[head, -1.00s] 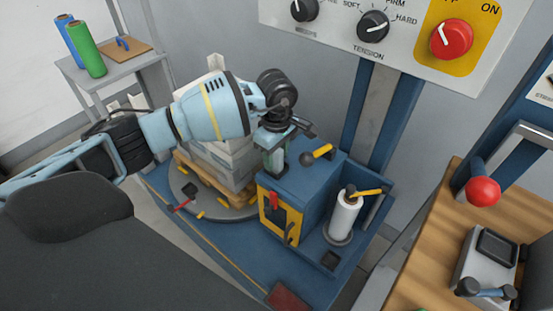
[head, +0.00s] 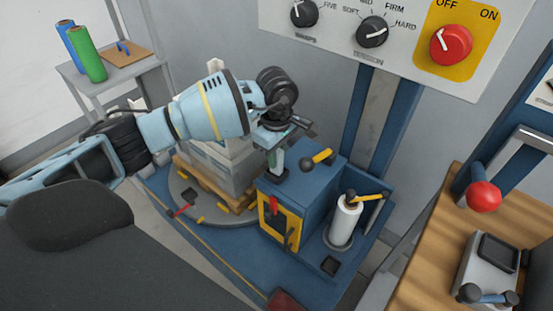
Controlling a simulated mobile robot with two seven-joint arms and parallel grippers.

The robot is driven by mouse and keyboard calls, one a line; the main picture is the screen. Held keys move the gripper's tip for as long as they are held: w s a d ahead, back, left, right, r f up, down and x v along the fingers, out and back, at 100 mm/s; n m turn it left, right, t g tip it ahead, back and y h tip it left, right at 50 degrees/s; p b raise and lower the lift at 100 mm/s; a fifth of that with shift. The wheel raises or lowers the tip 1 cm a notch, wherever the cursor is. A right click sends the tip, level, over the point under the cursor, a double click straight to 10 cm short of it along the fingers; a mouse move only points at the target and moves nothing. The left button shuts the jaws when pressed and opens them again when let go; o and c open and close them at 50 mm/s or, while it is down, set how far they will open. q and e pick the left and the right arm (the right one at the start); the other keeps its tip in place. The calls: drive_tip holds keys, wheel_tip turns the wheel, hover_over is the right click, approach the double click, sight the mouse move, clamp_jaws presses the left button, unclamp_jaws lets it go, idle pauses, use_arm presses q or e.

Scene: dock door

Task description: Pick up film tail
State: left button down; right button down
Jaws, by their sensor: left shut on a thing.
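My left gripper (head: 276,140) comes in from the left and points down over the machine, beside the blue housing. It is shut on a thin, pale greenish piece that looks like the film tail (head: 277,158); the fingertips and most of this piece are hard to make out. The piece hangs between the gripper and the near corner of the housing. My right gripper is not in view.
The blue housing (head: 300,185) has a yellow-handled lever on top. A white film roll (head: 345,222) stands to its right. A wrapped load on a wooden pallet (head: 232,196) sits on a turntable behind. A control panel (head: 345,50) hangs above; a wooden bench (head: 425,265) is at right.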

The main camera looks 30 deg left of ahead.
use_arm(q)
drive_tip(key=shift+s+d+r, duration=0.1)
drive_tip(key=shift+s+r, duration=0.1)
drive_tip(key=shift+r, duration=0.3)
drive_tip(key=shift+s+r, duration=0.15)
drive_tip(key=shift+r, duration=0.35)
drive_tip(key=s+d+r, duration=0.1)
drive_tip(key=s+d, duration=0.2)
drive_tip(key=s, duration=1.2)
drive_tip(key=shift+d+r+b, duration=0.2)
drive_tip(key=shift+b, duration=0.1)
drive_tip(key=shift+w, duration=0.1)
